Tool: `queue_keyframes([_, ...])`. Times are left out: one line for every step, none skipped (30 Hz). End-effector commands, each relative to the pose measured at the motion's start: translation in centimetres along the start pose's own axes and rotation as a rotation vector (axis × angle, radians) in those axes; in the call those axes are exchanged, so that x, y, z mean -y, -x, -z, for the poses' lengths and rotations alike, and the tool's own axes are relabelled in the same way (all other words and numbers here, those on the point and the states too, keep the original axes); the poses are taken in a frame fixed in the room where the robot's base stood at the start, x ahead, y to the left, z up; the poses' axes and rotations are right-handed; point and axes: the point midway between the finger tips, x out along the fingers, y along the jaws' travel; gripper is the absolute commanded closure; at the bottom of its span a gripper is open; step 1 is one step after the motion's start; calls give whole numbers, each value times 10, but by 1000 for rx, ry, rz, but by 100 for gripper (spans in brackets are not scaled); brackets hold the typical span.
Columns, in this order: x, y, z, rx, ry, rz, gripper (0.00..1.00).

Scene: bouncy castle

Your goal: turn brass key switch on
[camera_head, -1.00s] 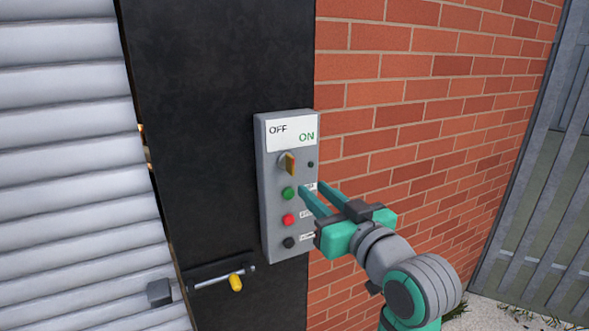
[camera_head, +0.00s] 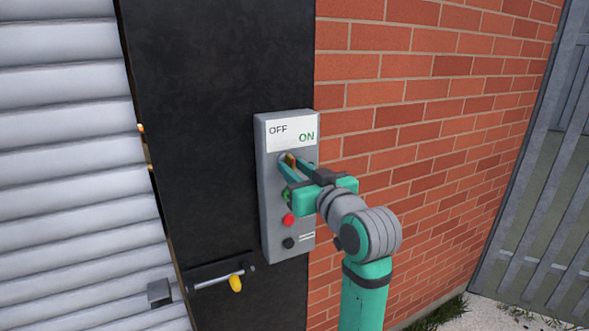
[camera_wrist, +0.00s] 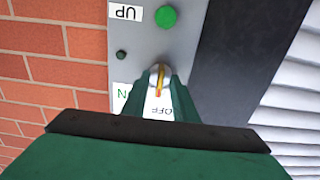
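The brass key switch (camera_head: 290,159) is on the upper part of a grey control box (camera_head: 268,200), below a white label (camera_head: 290,132) reading OFF at left and ON at right. My gripper (camera_head: 289,166) is at the key, its two green fingers on either side of it. In the wrist view the key (camera_wrist: 160,76) stands between the fingertips of my gripper (camera_wrist: 162,84). A gap with part of the label shows between the fingers, so they look open around the key. Whether a finger touches the key is hard to tell.
Below the key are a green button, partly hidden in the head view but clear in the wrist view (camera_wrist: 165,16), a red button (camera_head: 288,219) and a black button (camera_head: 288,243). A yellow-knobbed latch (camera_head: 235,283) is at lower left. A brick wall (camera_head: 420,110) lies right.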

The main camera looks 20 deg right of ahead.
Motion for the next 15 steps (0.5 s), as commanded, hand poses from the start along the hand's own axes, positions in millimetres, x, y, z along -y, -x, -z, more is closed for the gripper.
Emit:
queue_keyframes([0,-2,0,0,0,0,74])
queue_keyframes([0,-2,0,0,0,0,74])
queue_keyframes([0,-2,0,-1,0,0,74])
queue_keyframes([0,-3,0,-1,0,0,74])
queue_keyframes([0,-3,0,-1,0,0,74])
queue_keyframes([0,-3,0,-1,0,0,74])
queue_keyframes([0,-2,0,-1,0,0,74])
queue_keyframes([0,-2,0,-1,0,0,74])
queue_keyframes([0,-2,0,-1,0,0,74])
queue_keyframes([0,-2,0,-1,0,0,81])
queue_keyframes([0,-2,0,-1,0,0,89])
queue_keyframes([0,-2,0,-1,0,0,98])
queue_keyframes([0,-2,0,-1,0,0,100])
queue_keyframes([0,-2,0,-1,0,0,100])
queue_keyframes([0,-2,0,-1,0,0,100])
